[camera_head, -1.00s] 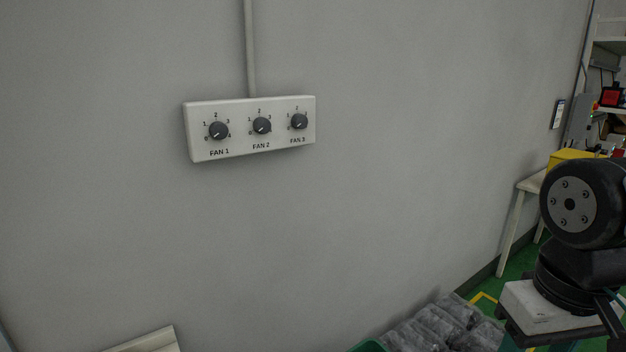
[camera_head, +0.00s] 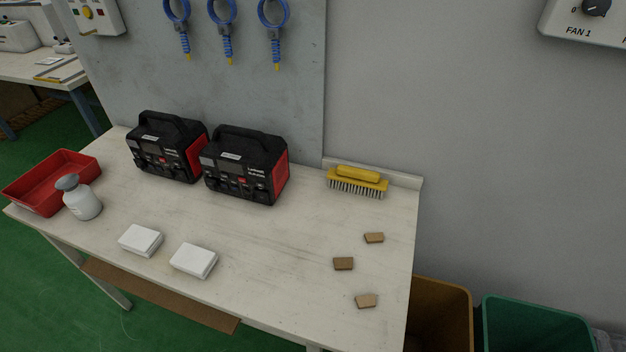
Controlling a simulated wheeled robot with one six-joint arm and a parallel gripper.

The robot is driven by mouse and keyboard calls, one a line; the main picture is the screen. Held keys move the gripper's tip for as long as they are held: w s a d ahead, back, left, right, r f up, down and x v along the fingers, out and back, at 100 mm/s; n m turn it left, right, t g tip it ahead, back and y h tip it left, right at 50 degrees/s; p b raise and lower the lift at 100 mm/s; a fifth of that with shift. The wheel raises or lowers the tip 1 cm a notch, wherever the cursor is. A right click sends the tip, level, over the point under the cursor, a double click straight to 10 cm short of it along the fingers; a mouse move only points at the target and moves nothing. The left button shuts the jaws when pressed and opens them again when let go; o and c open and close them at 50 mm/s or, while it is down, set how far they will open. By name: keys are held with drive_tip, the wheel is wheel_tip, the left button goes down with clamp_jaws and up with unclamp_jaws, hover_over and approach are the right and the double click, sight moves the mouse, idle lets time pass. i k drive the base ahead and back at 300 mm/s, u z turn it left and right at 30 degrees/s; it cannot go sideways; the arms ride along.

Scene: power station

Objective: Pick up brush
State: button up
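Two black and red power units (camera_head: 246,164) stand left of the brush. Three small brown blocks (camera_head: 343,263) lie in front of it. White boxes (camera_head: 193,260), a grey bottle (camera_head: 82,199) and a red tray (camera_head: 50,180) are further left. Brown (camera_head: 440,287) and green bins (camera_head: 535,322) stand right of the table.

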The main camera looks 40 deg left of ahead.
sight(353, 178)
drive_tip(key=z, duration=0.85)
drive_tip(key=k, duration=1.15)
drive_tip(key=u, duration=1.6)
drive_tip(key=i, duration=1)
drive_tip(key=u, duration=0.05)
